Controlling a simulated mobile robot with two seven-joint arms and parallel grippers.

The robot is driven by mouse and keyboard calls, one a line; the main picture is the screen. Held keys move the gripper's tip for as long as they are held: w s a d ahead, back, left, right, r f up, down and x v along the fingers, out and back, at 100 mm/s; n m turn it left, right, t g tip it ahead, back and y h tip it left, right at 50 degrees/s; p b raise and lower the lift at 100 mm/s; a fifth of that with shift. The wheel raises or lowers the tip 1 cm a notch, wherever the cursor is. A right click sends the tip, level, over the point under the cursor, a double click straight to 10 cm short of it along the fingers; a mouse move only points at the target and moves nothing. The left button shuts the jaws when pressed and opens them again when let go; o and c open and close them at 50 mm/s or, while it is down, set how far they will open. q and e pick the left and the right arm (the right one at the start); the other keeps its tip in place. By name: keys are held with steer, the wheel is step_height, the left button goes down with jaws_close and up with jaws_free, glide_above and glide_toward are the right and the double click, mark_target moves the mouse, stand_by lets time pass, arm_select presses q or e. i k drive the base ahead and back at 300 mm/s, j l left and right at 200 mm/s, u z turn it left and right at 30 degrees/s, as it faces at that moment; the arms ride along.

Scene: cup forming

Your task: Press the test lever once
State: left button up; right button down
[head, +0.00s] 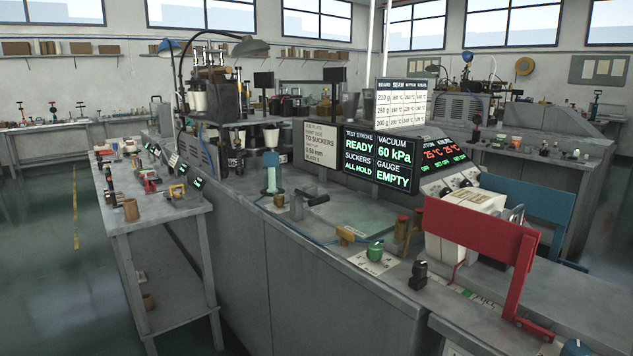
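A small lever with a black grip (316,199) stands on a pale plate on the near bench (262,240), left of the middle; it looks like the test lever, though I cannot read a label on it. The grip points to the right. A black display (375,157) behind it reads test stroke READY, vacuum 60 kPa, suckers ALL HOLD and gauge EMPTY. Neither of my grippers is in view.
A blue-topped cylinder (271,172) stands left of the lever. A green knob (375,251), a black knob (418,274) and brass fittings (402,228) are to its right. A red frame (480,235) rises at the right. A side table (150,215) holds small tools.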

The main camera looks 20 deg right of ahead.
mark_target(313, 200)
steer(key=i+j+z, duration=0.1)
steer(key=i, duration=0.45)
steer(key=i+j+z, duration=0.1)
steer(key=i+j, duration=0.25)
steer(key=i, duration=0.15)
